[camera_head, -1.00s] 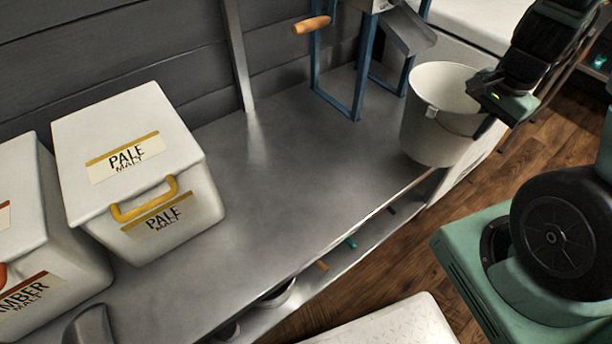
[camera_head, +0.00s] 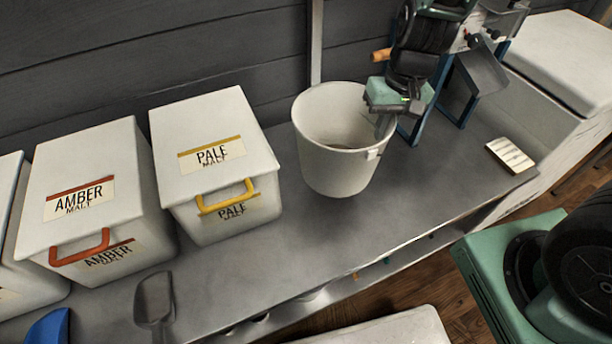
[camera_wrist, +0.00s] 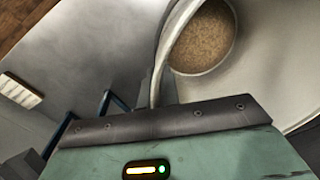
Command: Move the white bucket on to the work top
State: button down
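The white bucket (camera_head: 335,165) is upright over the grey metal work top (camera_head: 430,175), just right of the pale malt bin. I cannot tell whether its base touches the top or hangs slightly above it. My gripper (camera_head: 384,122) is shut on the bucket's right rim. The wrist view shows the bucket's rim and inner wall (camera_wrist: 250,75) at my gripper (camera_wrist: 160,92), with brown grain (camera_wrist: 203,38) in the bottom. My arm hides part of the rim and of the mill behind.
The pale malt bin (camera_head: 175,140) and amber malt bin (camera_head: 100,175) stand to the left. A grey scoop (camera_head: 154,300) lies in front. The mill's blue stand (camera_head: 465,110) is behind right, near a slatted white block (camera_head: 510,155). Clear top lies in front of the bucket.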

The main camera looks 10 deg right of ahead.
notch_tip(320, 180, down, 10)
jog(key=b, duration=0.3)
jog(key=shift+f, duration=0.1)
dwell(0.3)
jog(key=c, duration=2.1)
grip_release()
jog(key=shift+f, duration=0.1)
jog(key=o, duration=0.5)
jog(key=shift+d, duration=0.1)
jog(key=shift+c, duration=0.2)
